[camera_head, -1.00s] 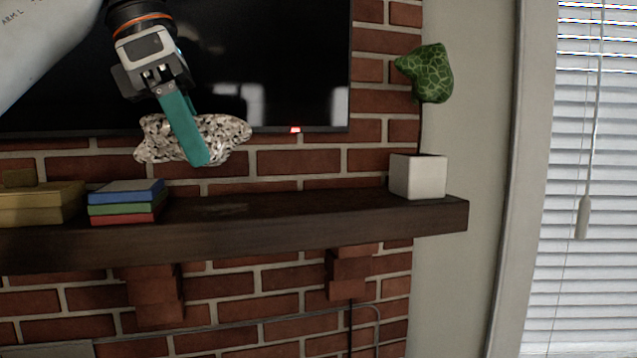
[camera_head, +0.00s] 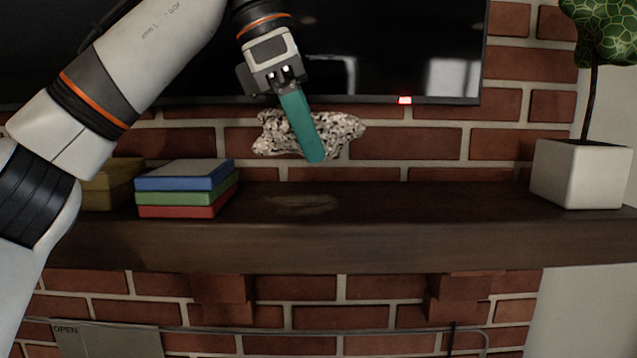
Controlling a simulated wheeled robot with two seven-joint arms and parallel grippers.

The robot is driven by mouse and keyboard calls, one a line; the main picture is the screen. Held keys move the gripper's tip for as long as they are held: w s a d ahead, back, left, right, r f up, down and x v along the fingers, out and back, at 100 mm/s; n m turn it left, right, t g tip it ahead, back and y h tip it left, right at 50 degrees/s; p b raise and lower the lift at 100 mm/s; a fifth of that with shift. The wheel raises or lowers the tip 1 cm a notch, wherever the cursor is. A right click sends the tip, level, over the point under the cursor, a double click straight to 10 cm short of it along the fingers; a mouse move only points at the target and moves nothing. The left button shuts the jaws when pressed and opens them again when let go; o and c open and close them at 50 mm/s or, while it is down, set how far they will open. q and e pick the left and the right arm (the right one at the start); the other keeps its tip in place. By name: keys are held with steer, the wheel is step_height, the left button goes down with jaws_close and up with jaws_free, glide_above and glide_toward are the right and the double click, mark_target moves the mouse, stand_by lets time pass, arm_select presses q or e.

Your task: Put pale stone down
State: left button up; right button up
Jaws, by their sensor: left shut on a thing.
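The pale stone (camera_head: 341,130) is a speckled, irregular grey-white lump. My left gripper (camera_head: 312,150) is shut on it, with a teal finger across its front. The stone is held above the dark wooden mantel shelf (camera_head: 400,246), with brick wall showing behind it and a gap between it and the shelf top. A faint lighter patch lies on the shelf below the stone. My right gripper is not in view.
A stack of blue, green and red books (camera_head: 185,185) stands left of the stone, with a yellow box-like object (camera_head: 108,186) beside it. A white pot (camera_head: 580,174) with a plant stands at right. The shelf between is clear. A dark TV screen (camera_head: 400,50) hangs behind.

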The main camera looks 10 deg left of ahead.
mark_target(310, 211)
arm_select(q)
steer(key=w+f, duration=0.2)
steer(key=shift+a+f, duration=0.15)
steer(key=shift+f, duration=0.25)
steer(key=f, duration=0.1)
steer(key=s+f, duration=0.1)
steer(key=f, duration=0.1)
steer(key=shift+s+p, duration=0.2)
steer(key=shift+p, duration=0.2)
steer(key=shift+w+f, duration=0.15)
steer(key=shift+w, duration=0.25)
steer(key=o, duration=1.3)
steer(key=shift+s, duration=0.1)
steer(key=shift+o, duration=0.2)
steer(key=shift+s, duration=0.15)
steer(key=shift+r, duration=0.45)
steer(key=v, duration=0.9)
steer(key=shift+r, duration=0.25)
steer(key=shift+v, duration=0.85)
